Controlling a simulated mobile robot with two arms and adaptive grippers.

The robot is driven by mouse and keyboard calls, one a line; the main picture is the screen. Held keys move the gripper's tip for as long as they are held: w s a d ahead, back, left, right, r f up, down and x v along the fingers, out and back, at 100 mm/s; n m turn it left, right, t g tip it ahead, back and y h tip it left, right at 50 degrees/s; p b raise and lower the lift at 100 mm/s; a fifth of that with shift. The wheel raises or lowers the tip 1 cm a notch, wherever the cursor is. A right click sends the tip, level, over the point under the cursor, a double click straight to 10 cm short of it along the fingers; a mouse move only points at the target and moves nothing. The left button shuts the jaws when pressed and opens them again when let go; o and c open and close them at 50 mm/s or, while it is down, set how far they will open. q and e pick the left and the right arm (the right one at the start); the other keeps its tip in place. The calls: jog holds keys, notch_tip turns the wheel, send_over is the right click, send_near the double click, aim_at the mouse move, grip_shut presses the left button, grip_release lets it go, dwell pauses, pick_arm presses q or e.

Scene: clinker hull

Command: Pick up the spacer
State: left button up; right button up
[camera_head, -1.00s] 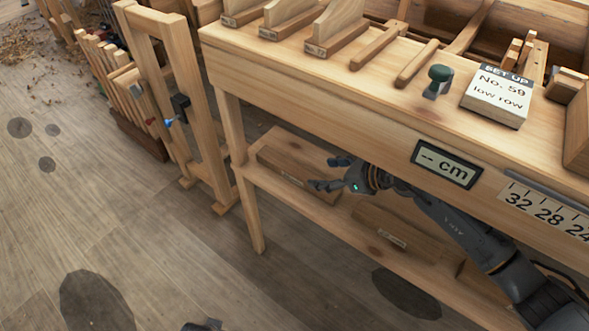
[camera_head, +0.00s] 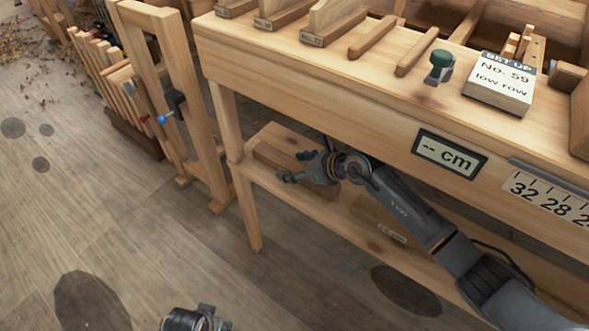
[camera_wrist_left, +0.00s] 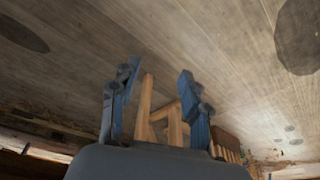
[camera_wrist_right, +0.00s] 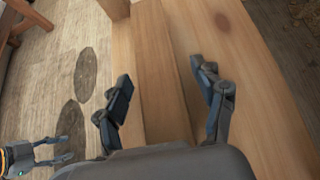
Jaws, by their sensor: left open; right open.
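A long wooden block (camera_head: 268,154) lies on the lower shelf of the bench, partly hidden by my right gripper; it may be the spacer, but I read no label on it now. My right gripper (camera_head: 295,167) is open over this block. In the right wrist view a wooden bar (camera_wrist_right: 158,70) runs between the open fingers (camera_wrist_right: 160,90), with no visible grip on it. My left gripper is open and empty in the left wrist view (camera_wrist_left: 155,90), low over the floor.
The bench top (camera_head: 290,58) overhangs the shelf (camera_head: 285,198). A bench leg (camera_head: 245,208) stands left of my right gripper. A wooden frame (camera_head: 190,110) with a blue knob stands beside the bench. A set-up card (camera_head: 499,87) lies on top. Floor at lower left is clear.

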grip_shut()
jog(key=shift+r, duration=0.1)
